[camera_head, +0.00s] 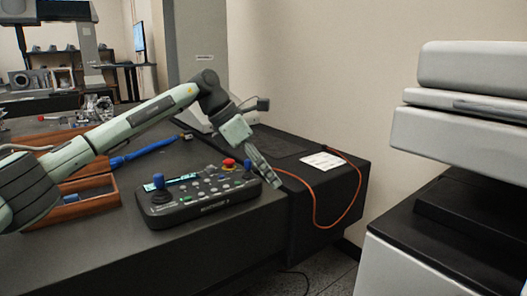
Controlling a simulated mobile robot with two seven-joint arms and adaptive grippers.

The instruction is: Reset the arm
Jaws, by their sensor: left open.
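My left arm comes in from the left, pale green with dark joints, and reaches over the black table (150,255). Its gripper (272,181) points down and to the right, with its tips just beyond the right end of a black control box (210,209). Its jaws are open and I see nothing held in them. I cannot tell whether the tips touch the box or table. The box has a blue-topped joystick (158,181), a small lit screen, several buttons and a red mushroom button (229,163). My right gripper does not show.
Wooden trays (72,202) stand at the left, partly behind my arm. A blue strap (146,151) lies behind the box. An orange cable (314,207) hangs over the table's right end near a white card (323,161). A grey-white machine (470,130) stands at the right.

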